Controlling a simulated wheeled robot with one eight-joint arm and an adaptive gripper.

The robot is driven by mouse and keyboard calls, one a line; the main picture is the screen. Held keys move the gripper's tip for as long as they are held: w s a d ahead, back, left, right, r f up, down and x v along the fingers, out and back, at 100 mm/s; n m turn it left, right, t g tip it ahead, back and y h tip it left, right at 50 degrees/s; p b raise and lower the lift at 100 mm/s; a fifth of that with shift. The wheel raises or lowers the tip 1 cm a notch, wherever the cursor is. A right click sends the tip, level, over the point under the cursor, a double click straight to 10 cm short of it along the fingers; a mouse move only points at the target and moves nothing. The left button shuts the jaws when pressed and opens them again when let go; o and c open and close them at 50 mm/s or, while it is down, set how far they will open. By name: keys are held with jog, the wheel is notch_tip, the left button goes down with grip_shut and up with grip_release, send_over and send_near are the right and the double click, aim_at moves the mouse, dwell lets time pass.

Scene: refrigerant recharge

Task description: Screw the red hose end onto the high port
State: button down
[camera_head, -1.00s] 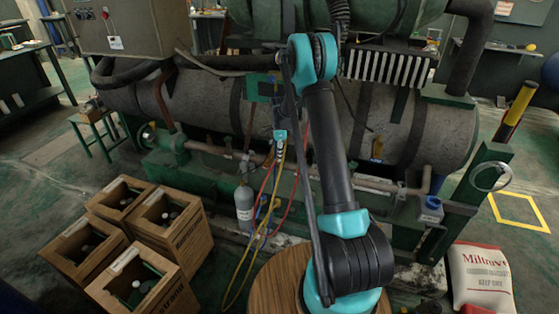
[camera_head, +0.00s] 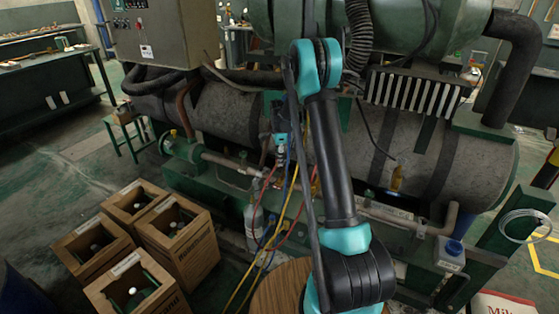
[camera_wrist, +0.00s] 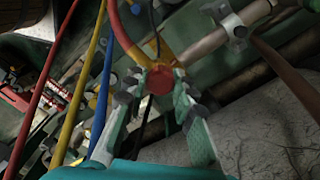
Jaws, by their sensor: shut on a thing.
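In the wrist view my gripper (camera_wrist: 162,82) is shut on the red hose end (camera_wrist: 159,81), a round red piece between the fingertips. A red and yellow-looking hose (camera_wrist: 122,32) rises from it. In the head view my gripper (camera_head: 281,145) is small, at the pipework in front of the big grey tank, and its fingers are hard to make out. Red, yellow and blue hoses (camera_head: 283,215) hang below it. A pipe with a metal fitting (camera_wrist: 234,27) lies just beyond the fingertips in the wrist view. I cannot tell which fitting is the high port.
The grey tank (camera_head: 230,115) and a horizontal pipe (camera_head: 228,163) are close to the gripper. A grey gas cylinder (camera_head: 253,217) stands below. Wooden crates (camera_head: 190,255) stand at the left, and a round wooden top (camera_head: 262,290) is in front. Open floor lies at far left.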

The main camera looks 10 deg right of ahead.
jog(key=shift+f, duration=3.1)
jog(key=shift+f, duration=1)
jog(key=m, duration=0.3)
jog(key=shift+m, duration=0.3)
jog(key=m, duration=0.2)
jog(key=shift+m, duration=0.8)
